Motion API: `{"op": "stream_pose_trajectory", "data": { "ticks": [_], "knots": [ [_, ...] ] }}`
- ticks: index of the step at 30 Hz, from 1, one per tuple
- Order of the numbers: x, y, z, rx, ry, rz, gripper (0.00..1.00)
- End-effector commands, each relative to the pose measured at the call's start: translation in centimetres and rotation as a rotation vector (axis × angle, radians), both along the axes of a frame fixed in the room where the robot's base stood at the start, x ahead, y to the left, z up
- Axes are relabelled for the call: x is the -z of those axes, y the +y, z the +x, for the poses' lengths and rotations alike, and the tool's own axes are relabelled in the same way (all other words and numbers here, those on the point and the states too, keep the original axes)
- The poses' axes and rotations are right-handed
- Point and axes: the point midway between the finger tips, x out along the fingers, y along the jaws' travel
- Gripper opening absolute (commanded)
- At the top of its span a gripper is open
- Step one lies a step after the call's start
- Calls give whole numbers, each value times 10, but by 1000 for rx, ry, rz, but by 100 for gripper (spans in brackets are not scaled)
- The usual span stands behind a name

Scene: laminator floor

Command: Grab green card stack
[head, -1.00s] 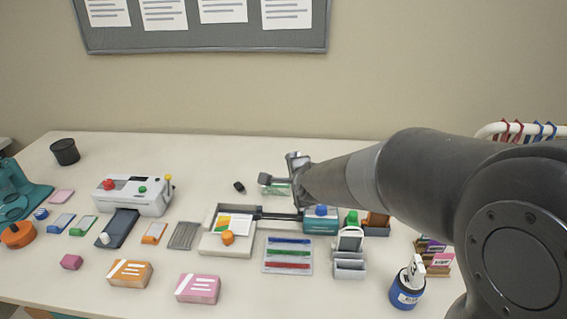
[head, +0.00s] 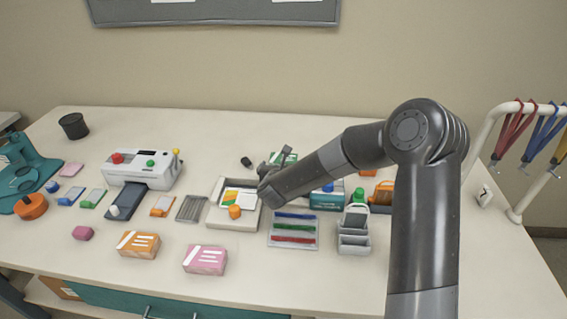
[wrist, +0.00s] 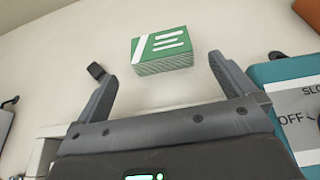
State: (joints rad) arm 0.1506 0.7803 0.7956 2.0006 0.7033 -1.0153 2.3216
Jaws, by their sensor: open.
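The green card stack (wrist: 162,50) has white stripes on top and lies on the table. In the wrist view it is ahead of my gripper (wrist: 162,74), roughly in line with the gap between the two fingers. The fingers are apart and nothing is between them. In the head view the green card stack (head: 283,157) is near the back of the table, partly hidden behind my gripper.
A small black object (wrist: 97,70) lies near the left finger in the wrist view. A teal box (wrist: 285,72) marked OFF stands at the right. A tray with cards (head: 230,222) is in front of my gripper in the head view. Orange (head: 138,245) and pink (head: 205,260) stacks lie nearer.

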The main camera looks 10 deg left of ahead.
Motion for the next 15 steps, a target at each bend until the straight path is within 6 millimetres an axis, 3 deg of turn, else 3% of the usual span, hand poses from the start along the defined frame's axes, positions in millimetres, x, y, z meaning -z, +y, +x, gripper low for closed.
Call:
{"op": "stream_pose_trajectory", "data": {
  "ticks": [9,15],
  "knots": [
    [18,0,40,12,1,14,100],
    [24,1,53,9,1,11,100]
  ]
}}
